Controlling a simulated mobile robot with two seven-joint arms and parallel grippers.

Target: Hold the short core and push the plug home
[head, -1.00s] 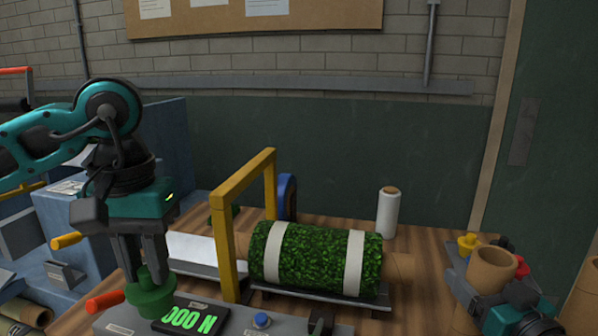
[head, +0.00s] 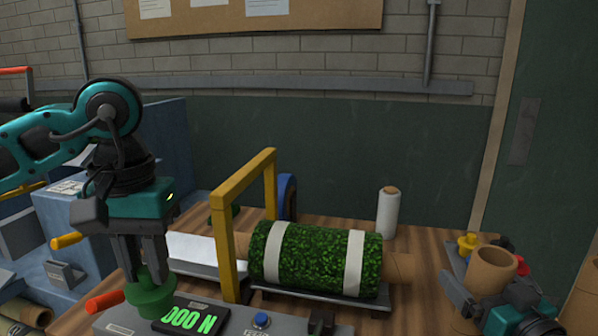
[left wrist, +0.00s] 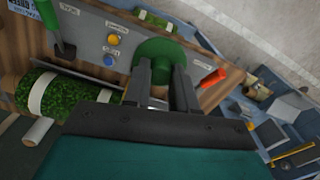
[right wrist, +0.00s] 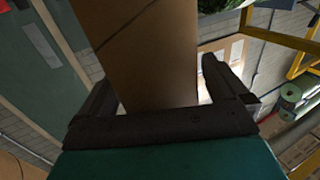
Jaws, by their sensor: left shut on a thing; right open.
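My left gripper (head: 148,268) is shut on a green plug (head: 151,298), held upright by the display at the front left. The plug also shows between the fingers in the left wrist view (left wrist: 155,54). The short core (head: 491,270), a brown cardboard tube, stands upright at the right side of the table. My right gripper (right wrist: 157,75) is open, with one finger on each side of the core (right wrist: 145,40). Gaps show beside the core in the right wrist view. In the head view the right gripper is partly cut off by the lower edge.
A force display (head: 190,317) reads zero. Yellow (head: 467,243) and red knobs stand near the core. A white roll (head: 388,213) stands at the back.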

